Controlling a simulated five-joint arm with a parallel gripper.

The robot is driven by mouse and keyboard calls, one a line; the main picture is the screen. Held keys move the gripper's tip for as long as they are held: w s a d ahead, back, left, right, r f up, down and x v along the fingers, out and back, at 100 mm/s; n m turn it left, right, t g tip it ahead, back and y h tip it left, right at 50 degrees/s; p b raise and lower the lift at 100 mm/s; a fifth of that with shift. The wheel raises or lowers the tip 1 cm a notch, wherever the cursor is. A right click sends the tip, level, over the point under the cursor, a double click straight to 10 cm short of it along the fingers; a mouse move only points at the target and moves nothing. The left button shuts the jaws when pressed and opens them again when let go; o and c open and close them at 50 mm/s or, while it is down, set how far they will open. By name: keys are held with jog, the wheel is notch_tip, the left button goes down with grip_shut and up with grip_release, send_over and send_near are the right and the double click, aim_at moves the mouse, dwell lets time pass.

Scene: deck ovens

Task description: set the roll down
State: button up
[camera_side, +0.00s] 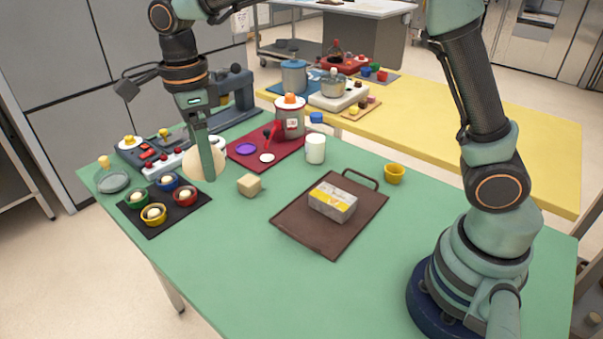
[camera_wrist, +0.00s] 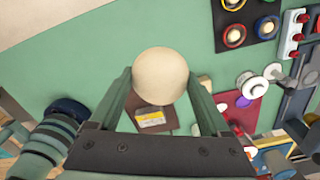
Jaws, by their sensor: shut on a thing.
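The roll is a pale cream ball (camera_side: 194,165), held between the fingers of my gripper (camera_side: 208,165). My gripper is shut on it and appears to hold it above the green table. One finger hides part of the roll in the side view. In the wrist view the roll (camera_wrist: 161,72) sits between the tips of both fingers (camera_wrist: 160,80). A brown tray with a handle (camera_side: 300,229) lies on the table to the right, bearing a grey and yellow block (camera_side: 333,203). The roll covers part of this tray in the wrist view.
A dark mat (camera_side: 160,228) with several coloured cups lies below and left of the roll. A small beige cube (camera_side: 249,185), a white cup (camera_side: 315,149) and a yellow cup (camera_side: 394,174) stand on the table. The front of the green table (camera_side: 270,295) is clear.

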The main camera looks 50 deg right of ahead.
aim_at(222, 244)
jog(key=shift+w+d+f, duration=0.15)
jog(key=shift+w+f, duration=0.2)
jog(key=shift+w, duration=0.3)
notch_tip(222, 244, down, 20)
jog(key=shift+r, duration=0.2)
jog(key=shift+f, duration=0.15)
jog(key=o, duration=1.2)
jog(key=shift+c, duration=0.2)
